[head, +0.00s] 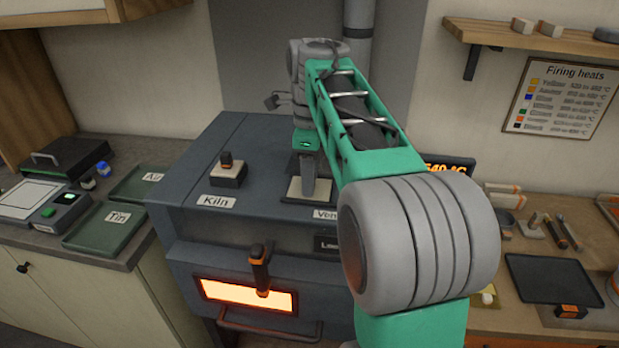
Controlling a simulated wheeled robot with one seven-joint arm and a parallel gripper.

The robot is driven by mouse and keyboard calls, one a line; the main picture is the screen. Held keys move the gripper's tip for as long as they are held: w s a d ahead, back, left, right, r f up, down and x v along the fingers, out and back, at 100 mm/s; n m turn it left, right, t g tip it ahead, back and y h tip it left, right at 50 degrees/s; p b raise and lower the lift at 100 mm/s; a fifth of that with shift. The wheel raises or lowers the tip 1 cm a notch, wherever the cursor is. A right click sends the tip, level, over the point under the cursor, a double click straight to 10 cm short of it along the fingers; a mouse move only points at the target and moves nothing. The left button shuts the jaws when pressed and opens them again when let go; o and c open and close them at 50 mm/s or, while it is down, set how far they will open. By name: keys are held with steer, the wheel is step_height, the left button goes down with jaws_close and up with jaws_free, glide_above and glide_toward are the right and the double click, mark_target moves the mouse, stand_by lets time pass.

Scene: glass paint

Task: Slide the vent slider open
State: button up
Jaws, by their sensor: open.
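The vent slider shows on top of the dark blue-grey kiln (245,135) as a pale plate (294,190), behind a partly covered label (326,214) that begins "Ven". My gripper (308,194) points down over this plate. One grey finger is plainly seen, its tip low over or at the plate. My finger hides the plate's middle, so any knob there is not visible. My gripper is open. I cannot tell whether it touches the slider.
A black knob (227,170) on a pale-edged block stands left on the kiln top, by the "Kiln" label (216,201). A black and orange handle (260,270) stands before the glowing window (225,292). Green trays (108,228) lie left. My arm covers the kiln's right side.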

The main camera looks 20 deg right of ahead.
steer(key=shift+c, duration=0.3)
jaws_close()
stand_by(1.0)
